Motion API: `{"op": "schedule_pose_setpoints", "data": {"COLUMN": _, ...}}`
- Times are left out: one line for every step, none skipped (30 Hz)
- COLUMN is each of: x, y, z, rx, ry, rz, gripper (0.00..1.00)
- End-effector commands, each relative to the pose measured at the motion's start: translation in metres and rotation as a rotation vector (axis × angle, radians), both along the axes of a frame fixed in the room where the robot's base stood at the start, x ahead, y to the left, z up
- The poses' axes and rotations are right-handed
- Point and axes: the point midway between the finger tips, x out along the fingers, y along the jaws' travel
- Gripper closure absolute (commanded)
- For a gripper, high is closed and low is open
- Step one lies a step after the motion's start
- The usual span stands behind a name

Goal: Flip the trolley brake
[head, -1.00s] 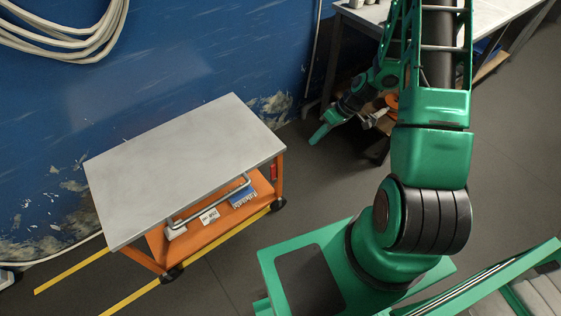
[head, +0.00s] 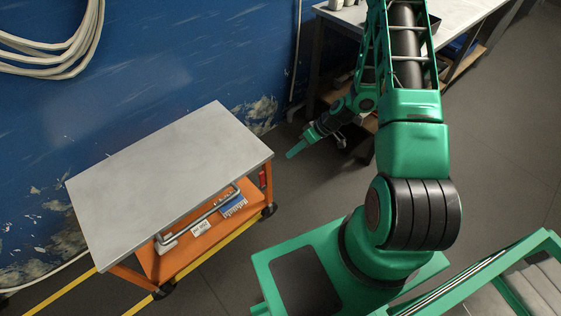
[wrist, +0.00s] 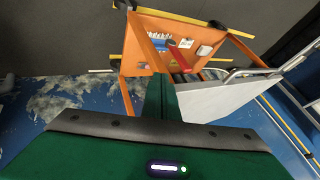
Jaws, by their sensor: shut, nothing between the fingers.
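The orange trolley with a grey top (head: 170,180) stands beside the blue wall in the head view, with black castors. A small red part (head: 262,178) sits by its right end post, below the top; I cannot tell whether it is the brake. In the wrist view a red part (wrist: 185,43) shows beside the orange shelf (wrist: 150,22), and the grey top (wrist: 222,102) is at the right. My gripper (head: 292,152) is shut and empty, just right of the trolley's right corner, apart from it. Its green fingers (wrist: 160,97) point toward the trolley's end in the wrist view.
A workbench (head: 465,12) with dark legs stands at the back right. A white hose coil (head: 60,62) hangs on the wall. Yellow floor lines (head: 60,290) run under the trolley. The dark floor (head: 290,190) right of the trolley is clear.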

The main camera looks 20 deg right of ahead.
Motion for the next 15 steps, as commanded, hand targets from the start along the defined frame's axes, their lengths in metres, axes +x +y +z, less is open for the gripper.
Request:
{"op": "schedule_pose_setpoints", "data": {"x": 0.001, "y": 0.004, "z": -0.004, "rx": 0.001, "ry": 0.001, "rz": 0.002, "gripper": 1.00}}
{"op": "schedule_pose_setpoints", "data": {"x": 0.002, "y": 0.006, "z": -0.007, "rx": 0.001, "ry": 0.001, "rz": 0.002, "gripper": 1.00}}
{"op": "schedule_pose_setpoints", "data": {"x": 0.003, "y": 0.010, "z": -0.012, "rx": 0.001, "ry": 0.002, "rz": 0.003, "gripper": 1.00}}
{"op": "schedule_pose_setpoints", "data": {"x": 0.003, "y": 0.013, "z": -0.016, "rx": 0.001, "ry": 0.002, "rz": 0.003, "gripper": 1.00}}
{"op": "schedule_pose_setpoints", "data": {"x": 0.005, "y": 0.016, "z": -0.020, "rx": 0.001, "ry": 0.001, "rz": 0.004, "gripper": 1.00}}
{"op": "schedule_pose_setpoints", "data": {"x": 0.006, "y": 0.020, "z": -0.026, "rx": 0.001, "ry": 0.001, "rz": 0.004, "gripper": 1.00}}
{"op": "schedule_pose_setpoints", "data": {"x": 0.007, "y": 0.023, "z": -0.031, "rx": 0.001, "ry": 0.001, "rz": 0.004, "gripper": 1.00}}
{"op": "schedule_pose_setpoints", "data": {"x": 0.008, "y": 0.026, "z": -0.035, "rx": 0.002, "ry": 0.002, "rz": 0.004, "gripper": 1.00}}
{"op": "schedule_pose_setpoints", "data": {"x": 0.010, "y": 0.031, "z": -0.042, "rx": 0.001, "ry": 0.002, "rz": 0.005, "gripper": 1.00}}
{"op": "schedule_pose_setpoints", "data": {"x": 0.011, "y": 0.034, "z": -0.046, "rx": 0.001, "ry": 0.001, "rz": 0.005, "gripper": 1.00}}
{"op": "schedule_pose_setpoints", "data": {"x": 0.012, "y": 0.037, "z": -0.050, "rx": 0.001, "ry": 0.002, "rz": 0.004, "gripper": 1.00}}
{"op": "schedule_pose_setpoints", "data": {"x": 0.013, "y": 0.041, "z": -0.057, "rx": 0.001, "ry": 0.003, "rz": 0.003, "gripper": 1.00}}
{"op": "schedule_pose_setpoints", "data": {"x": 0.015, "y": 0.044, "z": -0.061, "rx": 0.000, "ry": 0.002, "rz": 0.004, "gripper": 1.00}}
{"op": "schedule_pose_setpoints", "data": {"x": 0.016, "y": 0.047, "z": -0.066, "rx": 0.000, "ry": 0.001, "rz": 0.003, "gripper": 1.00}}
{"op": "schedule_pose_setpoints", "data": {"x": 0.018, "y": 0.051, "z": -0.071, "rx": 0.000, "ry": 0.002, "rz": 0.004, "gripper": 1.00}}
